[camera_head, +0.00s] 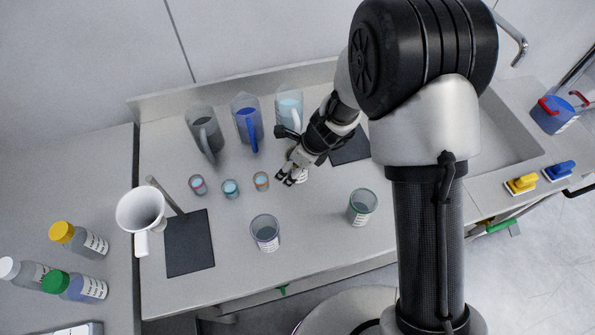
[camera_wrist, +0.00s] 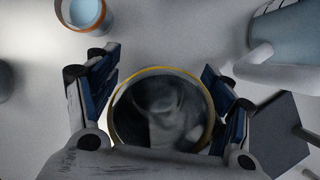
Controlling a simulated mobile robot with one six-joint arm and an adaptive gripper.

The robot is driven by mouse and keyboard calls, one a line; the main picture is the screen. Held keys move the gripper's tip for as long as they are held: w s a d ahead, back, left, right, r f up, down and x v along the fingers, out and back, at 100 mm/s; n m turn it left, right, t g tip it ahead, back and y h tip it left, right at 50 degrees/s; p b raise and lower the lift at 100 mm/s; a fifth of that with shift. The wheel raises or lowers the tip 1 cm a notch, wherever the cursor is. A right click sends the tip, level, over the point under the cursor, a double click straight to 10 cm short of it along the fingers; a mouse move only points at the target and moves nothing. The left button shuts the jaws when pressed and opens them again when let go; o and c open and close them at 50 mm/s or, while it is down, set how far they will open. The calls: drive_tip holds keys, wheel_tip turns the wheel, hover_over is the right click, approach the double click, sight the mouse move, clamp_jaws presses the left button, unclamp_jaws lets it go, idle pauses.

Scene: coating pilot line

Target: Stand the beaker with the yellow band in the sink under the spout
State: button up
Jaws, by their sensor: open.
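The beaker with the yellow band (camera_wrist: 150,71) stands upright on the bench, seen from above in the wrist view with a yellow ring around its rim. My gripper (camera_wrist: 162,88) is open, with one finger on each side of this beaker; I cannot tell whether they touch it. In the head view my gripper (camera_head: 289,177) is low over the bench, and the beaker is mostly hidden behind it. The sink (camera_head: 508,138) is at the right, partly hidden by my arm. A curved metal pipe (camera_head: 515,38), possibly the spout, shows above it.
Jugs (camera_head: 204,130) stand at the back, and small cups (camera_head: 231,188) sit left of my gripper. Two other beakers (camera_head: 265,232) (camera_head: 362,207) stand in front. A dark mat (camera_head: 350,148) lies behind my gripper. Brushes (camera_head: 522,184) lie by the sink's front edge.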

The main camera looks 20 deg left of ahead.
drive_tip(key=shift+a+f, duration=0.15)
drive_tip(key=shift+f, duration=0.15)
drive_tip(key=shift+r, duration=0.1)
drive_tip(key=c, duration=1.2)
